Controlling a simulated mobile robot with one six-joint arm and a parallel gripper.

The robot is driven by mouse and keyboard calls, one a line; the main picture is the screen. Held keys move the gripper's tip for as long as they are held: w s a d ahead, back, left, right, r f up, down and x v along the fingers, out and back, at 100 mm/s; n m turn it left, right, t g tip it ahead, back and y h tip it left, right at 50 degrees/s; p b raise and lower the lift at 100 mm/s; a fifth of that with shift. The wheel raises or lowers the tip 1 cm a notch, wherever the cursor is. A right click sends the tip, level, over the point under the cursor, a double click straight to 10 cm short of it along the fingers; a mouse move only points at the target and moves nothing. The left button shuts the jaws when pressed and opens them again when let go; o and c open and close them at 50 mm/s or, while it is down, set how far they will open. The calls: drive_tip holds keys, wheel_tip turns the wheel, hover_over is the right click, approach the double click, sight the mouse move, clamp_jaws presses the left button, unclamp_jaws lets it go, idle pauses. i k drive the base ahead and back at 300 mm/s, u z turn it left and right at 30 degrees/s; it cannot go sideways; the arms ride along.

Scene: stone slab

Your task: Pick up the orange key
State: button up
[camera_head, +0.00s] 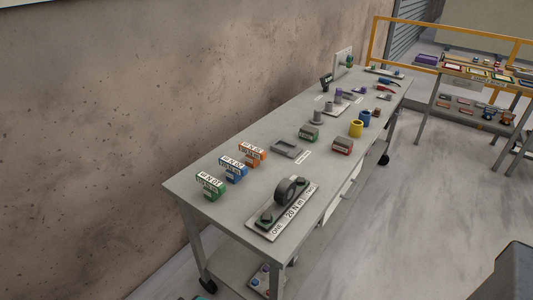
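An orange block with a white lettered label (259,155) stands on the near left part of the grey table, close to the wall side. It is the only clearly orange small item on this table. It is too small to tell whether it is the key itself or a holder for it. A blue labelled block (238,175) and a green labelled block (213,191) stand beside it in a row towards the table's near corner. My gripper is not visible in this view.
The grey table (232,218) runs along a brown wall. A plate with a black ring (292,190), a grey tray (287,148), a yellow cup (356,129) and a red-topped block (342,146) stand on it. A second table (473,72) stands behind.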

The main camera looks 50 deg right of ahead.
sight(254, 155)
drive_tip(key=u, duration=0.15)
drive_tip(key=i, duration=0.95)
drive_tip(key=z, duration=0.05)
